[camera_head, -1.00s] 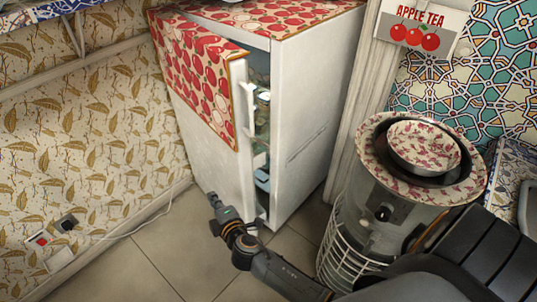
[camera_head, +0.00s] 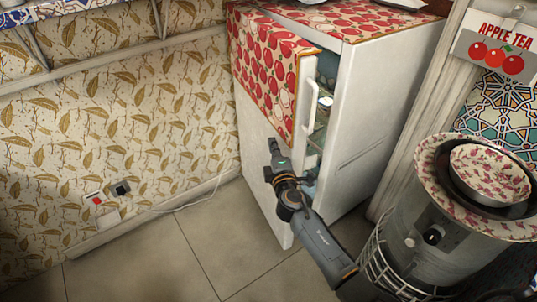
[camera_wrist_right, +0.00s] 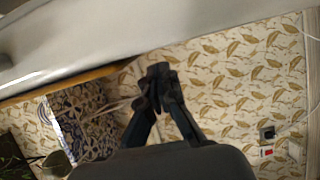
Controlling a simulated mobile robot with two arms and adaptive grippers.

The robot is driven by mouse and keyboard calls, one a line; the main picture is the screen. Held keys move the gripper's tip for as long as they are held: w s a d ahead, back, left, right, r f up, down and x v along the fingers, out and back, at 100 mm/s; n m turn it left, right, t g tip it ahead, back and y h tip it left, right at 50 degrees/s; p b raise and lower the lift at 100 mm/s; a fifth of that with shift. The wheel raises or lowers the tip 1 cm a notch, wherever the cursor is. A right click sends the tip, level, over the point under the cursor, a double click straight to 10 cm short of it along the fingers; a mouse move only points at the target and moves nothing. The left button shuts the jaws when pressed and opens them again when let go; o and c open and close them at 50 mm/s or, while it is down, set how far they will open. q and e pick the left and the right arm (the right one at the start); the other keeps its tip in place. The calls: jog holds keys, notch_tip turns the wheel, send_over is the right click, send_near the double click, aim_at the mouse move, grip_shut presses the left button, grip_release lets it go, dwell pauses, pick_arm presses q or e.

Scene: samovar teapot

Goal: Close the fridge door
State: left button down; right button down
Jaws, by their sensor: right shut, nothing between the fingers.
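The white fridge (camera_head: 385,110) stands against the patterned wall, with a red apple-print cloth on its top. Its door (camera_head: 265,165) is partly open, and the apple cloth hangs over the door's upper front. A white handle (camera_head: 311,104) is on the door's edge, and shelves show in the gap. My right gripper (camera_head: 272,148) is shut and empty, in front of the door's face near its free edge in the head view. Whether it touches the door I cannot tell. In the right wrist view the closed fingers (camera_wrist_right: 159,75) show below a pale blurred surface. My left gripper is not in view.
A metal heater-like stand (camera_head: 420,230) with a patterned bowl (camera_head: 490,172) is at the right, close to my right arm. Wall sockets (camera_head: 108,194) with a white cable are at the left. The tiled floor (camera_head: 150,255) in front is clear.

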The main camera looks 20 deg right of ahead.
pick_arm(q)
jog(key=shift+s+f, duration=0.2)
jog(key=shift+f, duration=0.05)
pick_arm(e)
jog(key=shift+w+d, duration=0.1)
jog(key=shift+d, duration=0.7)
jog(key=shift+d+r, duration=0.1)
